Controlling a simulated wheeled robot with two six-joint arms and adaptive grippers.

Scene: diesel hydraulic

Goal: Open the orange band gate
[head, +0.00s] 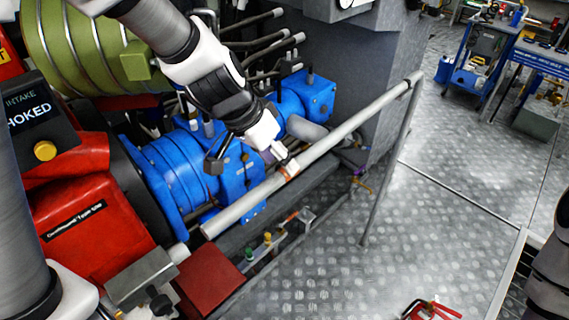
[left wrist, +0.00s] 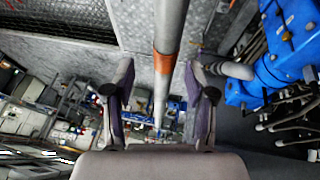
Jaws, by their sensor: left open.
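The gate is a light grey tubular rail (head: 345,130) running diagonally in front of the blue pump, with a thin grey post at its far end. A narrow orange band (head: 291,169) circles the rail near its middle. My left gripper (head: 279,153) is at the band, reaching from above and behind. In the left wrist view the rail passes between my two open fingers (left wrist: 158,88), and the orange band (left wrist: 165,63) shows just beyond them. I cannot tell whether a finger touches the rail. My right gripper is not in view.
Blue pump housings (head: 190,172) and a red engine block (head: 75,200) stand close behind the rail. Checker-plate floor (head: 400,225) is open on the right. A red-handled item (head: 432,309) is on the floor at the bottom. Blue carts (head: 485,55) stand far back right.

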